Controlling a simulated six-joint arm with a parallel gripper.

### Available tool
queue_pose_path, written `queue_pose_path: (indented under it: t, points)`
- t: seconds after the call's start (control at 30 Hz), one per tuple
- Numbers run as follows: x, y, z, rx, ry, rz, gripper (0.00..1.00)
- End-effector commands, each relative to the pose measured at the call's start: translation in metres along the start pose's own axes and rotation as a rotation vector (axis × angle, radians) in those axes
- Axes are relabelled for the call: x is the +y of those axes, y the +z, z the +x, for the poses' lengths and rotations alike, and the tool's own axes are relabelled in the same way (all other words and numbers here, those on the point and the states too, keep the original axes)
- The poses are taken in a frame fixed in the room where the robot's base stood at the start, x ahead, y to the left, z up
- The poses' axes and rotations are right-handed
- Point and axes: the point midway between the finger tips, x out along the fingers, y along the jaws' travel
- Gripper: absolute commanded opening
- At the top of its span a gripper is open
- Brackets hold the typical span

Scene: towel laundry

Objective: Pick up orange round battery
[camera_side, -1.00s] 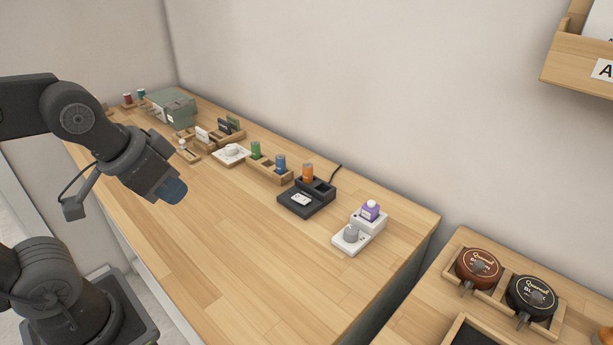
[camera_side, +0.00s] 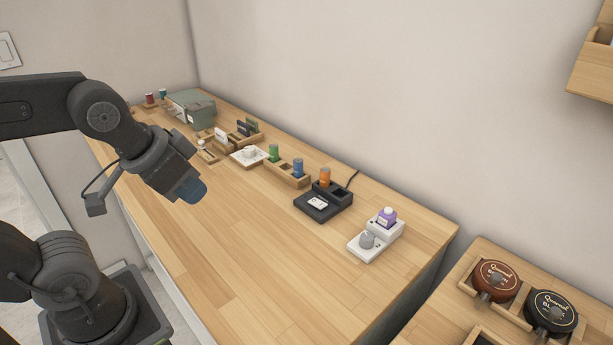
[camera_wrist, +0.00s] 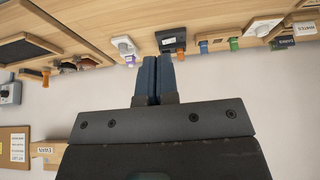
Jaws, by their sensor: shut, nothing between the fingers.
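The orange round battery (camera_side: 325,176) stands upright in a slot of the black charger (camera_side: 316,207) near the back of the wooden table.
A wooden holder with a green battery (camera_side: 274,153) and a blue battery (camera_side: 298,168) stands left of the charger. The front table area is clear.

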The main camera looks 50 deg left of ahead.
Motion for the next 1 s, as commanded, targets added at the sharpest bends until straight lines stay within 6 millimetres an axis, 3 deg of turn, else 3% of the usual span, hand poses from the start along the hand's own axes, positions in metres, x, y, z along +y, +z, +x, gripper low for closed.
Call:
queue_pose_path:
  t: [0.07,0.57,0.83,1.0]
  points:
    - [0.0,0.0,0.0,0.0,0.0,0.0,0.09]
    - [0.0,0.0,0.0,0.0,0.0,0.0,0.56]
    - [0.0,-0.004,-0.001,-0.003,0.0,-0.014,0.57]
    - [-0.002,-0.039,-0.005,-0.052,-0.008,-0.171,0.57]
